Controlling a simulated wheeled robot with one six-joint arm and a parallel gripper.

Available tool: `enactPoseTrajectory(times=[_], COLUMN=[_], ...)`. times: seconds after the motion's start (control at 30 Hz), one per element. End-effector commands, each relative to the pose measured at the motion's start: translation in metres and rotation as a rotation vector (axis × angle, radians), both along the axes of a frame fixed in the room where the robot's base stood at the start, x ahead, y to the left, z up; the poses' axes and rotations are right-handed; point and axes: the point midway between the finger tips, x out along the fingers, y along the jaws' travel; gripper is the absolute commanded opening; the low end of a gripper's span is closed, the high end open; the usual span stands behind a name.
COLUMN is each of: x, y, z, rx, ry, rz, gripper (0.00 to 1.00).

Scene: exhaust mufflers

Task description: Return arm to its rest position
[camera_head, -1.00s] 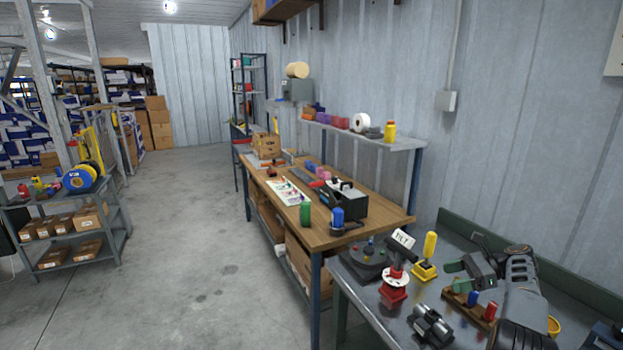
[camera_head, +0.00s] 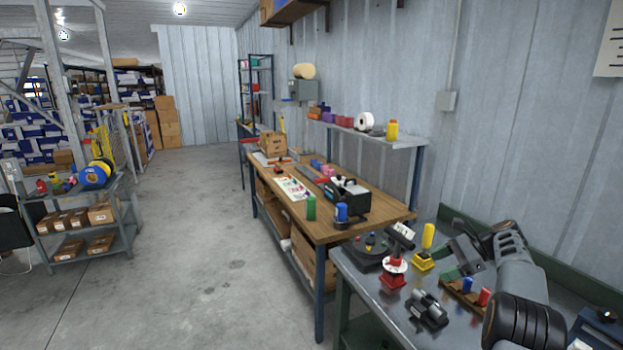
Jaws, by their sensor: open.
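My gripper (camera_head: 459,262) is at the lower right of the head view, over the metal workbench (camera_head: 362,288). It is open, and no object shows in it. My grey arm (camera_head: 518,270) is bent, coming up from the lower right corner with the gripper at its left. Below the gripper is a small wooden rack (camera_head: 466,298) with green, blue and red pieces; the gripper partly covers its back end. I cannot tell whether they touch.
On the bench stand a yellow-handled piece (camera_head: 425,249), a red stand (camera_head: 393,277) and a dark twin-cylinder part (camera_head: 428,309). A wooden table (camera_head: 325,229) holds a black toolbox (camera_head: 348,195). A shelf cart (camera_head: 92,236) stands left. The floor aisle (camera_head: 190,240) is clear.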

Motion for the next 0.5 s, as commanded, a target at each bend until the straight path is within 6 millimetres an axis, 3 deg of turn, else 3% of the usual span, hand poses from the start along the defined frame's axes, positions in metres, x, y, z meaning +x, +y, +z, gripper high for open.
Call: enactPoseTrajectory(times=[0.17, 0.27, 0.5], x=[-0.011, -0.030, -0.115], y=[0.046, 0.080, 0.153], z=[0.029, 0.044, 0.061], rx=[-0.154, -0.282, -0.624], ry=[-0.086, -0.162, -0.395], rz=[0.094, 0.188, 0.517], gripper=[0.69, 0.69, 0.69])
